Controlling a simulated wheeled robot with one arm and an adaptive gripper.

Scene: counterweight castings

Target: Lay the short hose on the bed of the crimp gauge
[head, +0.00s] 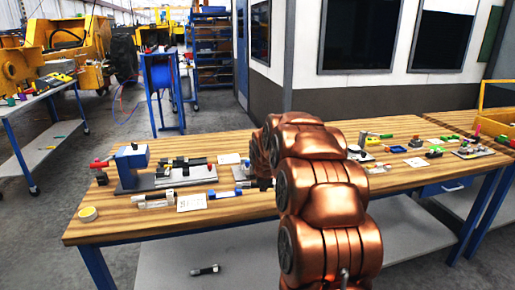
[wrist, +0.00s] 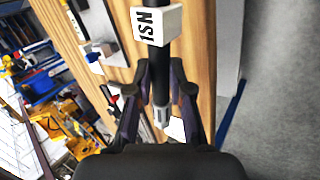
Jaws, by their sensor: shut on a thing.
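The short hose (wrist: 163,88) is black, with a white tag marked 1SN (wrist: 155,25) and a silver end fitting (wrist: 161,117). My gripper (wrist: 160,80) is shut on it in the wrist view, its fingers on either side. In the head view my arm hides most of the gripper and the hose. A blue block on a grey base (head: 131,158), which looks like the crimp gauge, stands at the left of the wooden bench. I cannot tell for certain which fixture is the gauge.
A black clamp fixture (head: 185,170) sits on the wooden bench (head: 130,228). Several small parts are at the right. Another hose-like piece (head: 205,270) lies below the bench.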

